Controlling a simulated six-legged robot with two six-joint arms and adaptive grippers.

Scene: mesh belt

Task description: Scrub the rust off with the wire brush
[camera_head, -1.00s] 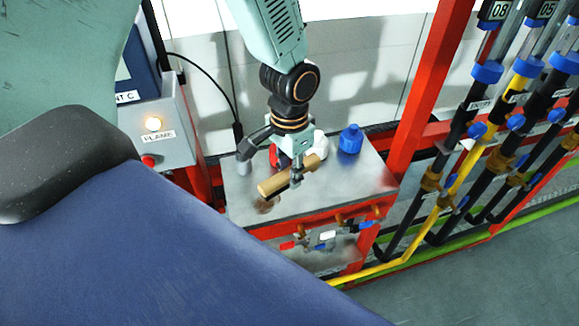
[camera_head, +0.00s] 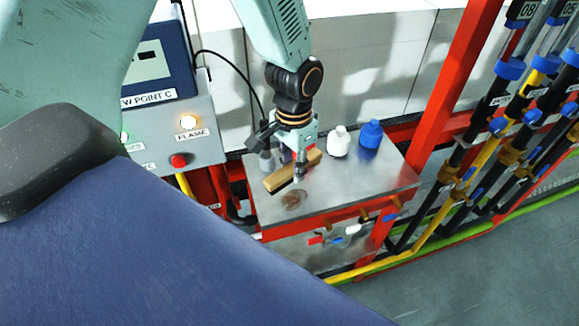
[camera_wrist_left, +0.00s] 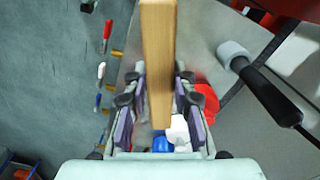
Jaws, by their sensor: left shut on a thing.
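The wire brush, with a pale wooden block handle (camera_head: 291,172), is held in my left gripper (camera_head: 299,168) above the metal tabletop (camera_head: 345,187). In the left wrist view the wooden handle (camera_wrist_left: 158,50) runs lengthwise between the two fingers. The brush's bristles are mostly hidden beneath the wood. A brown rust patch (camera_head: 293,199) lies on the tabletop just in front of the brush, uncovered in the head view. I cannot tell whether the bristles touch the surface. My right gripper is not in view.
A white bottle (camera_head: 340,142) and a blue bottle (camera_head: 370,134) stand at the back of the tabletop. A red object (camera_wrist_left: 207,100) is beside the gripper in the wrist view. A control box (camera_head: 184,135) is left; a red post (camera_head: 447,90) and pipes are right.

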